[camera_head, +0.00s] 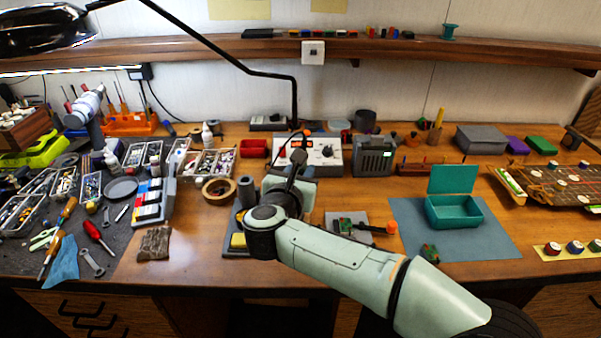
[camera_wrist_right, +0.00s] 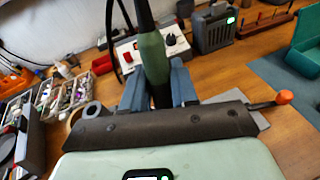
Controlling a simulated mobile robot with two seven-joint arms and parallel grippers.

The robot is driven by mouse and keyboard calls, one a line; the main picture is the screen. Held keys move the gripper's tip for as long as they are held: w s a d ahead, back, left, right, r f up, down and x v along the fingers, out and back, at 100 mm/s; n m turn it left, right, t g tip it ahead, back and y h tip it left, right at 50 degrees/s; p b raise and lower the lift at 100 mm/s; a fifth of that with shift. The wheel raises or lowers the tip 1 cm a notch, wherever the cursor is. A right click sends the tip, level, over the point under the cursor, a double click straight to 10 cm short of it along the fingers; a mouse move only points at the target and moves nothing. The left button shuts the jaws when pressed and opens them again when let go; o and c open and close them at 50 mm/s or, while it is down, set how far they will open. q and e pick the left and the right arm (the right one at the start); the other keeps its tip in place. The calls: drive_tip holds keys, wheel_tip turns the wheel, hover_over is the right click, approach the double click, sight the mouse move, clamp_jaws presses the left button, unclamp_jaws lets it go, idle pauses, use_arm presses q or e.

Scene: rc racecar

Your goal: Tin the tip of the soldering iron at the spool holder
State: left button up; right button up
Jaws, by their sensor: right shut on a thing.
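My right gripper (camera_head: 294,172) is over the middle of the bench in the head view. In the right wrist view its two blue-grey fingers (camera_wrist_right: 158,88) are shut on the green handle of the soldering iron (camera_wrist_right: 153,56). The iron's black upper part and cord rise above the fingers; its tip is hidden behind the gripper. A white soldering station (camera_head: 321,152) stands behind the gripper. A stand with a grey cylinder and yellow sponge (camera_head: 238,241) is partly hidden by my arm. I cannot tell which thing is the spool holder. My left gripper does not show.
A tape roll (camera_head: 219,190) lies left of the gripper. A rod with an orange end (camera_head: 392,228) lies to the right. A teal open box (camera_head: 454,211) stands on a blue mat (camera_head: 407,217). Trays and tools crowd the left; bare wood shows between.

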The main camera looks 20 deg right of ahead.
drive_tip(key=shift+r+p, duration=0.85)
drive_tip(key=shift+r, duration=0.6)
drive_tip(key=shift+r+p, duration=0.85)
drive_tip(key=shift+r, duration=0.55)
drive_tip(key=shift+d, duration=0.1)
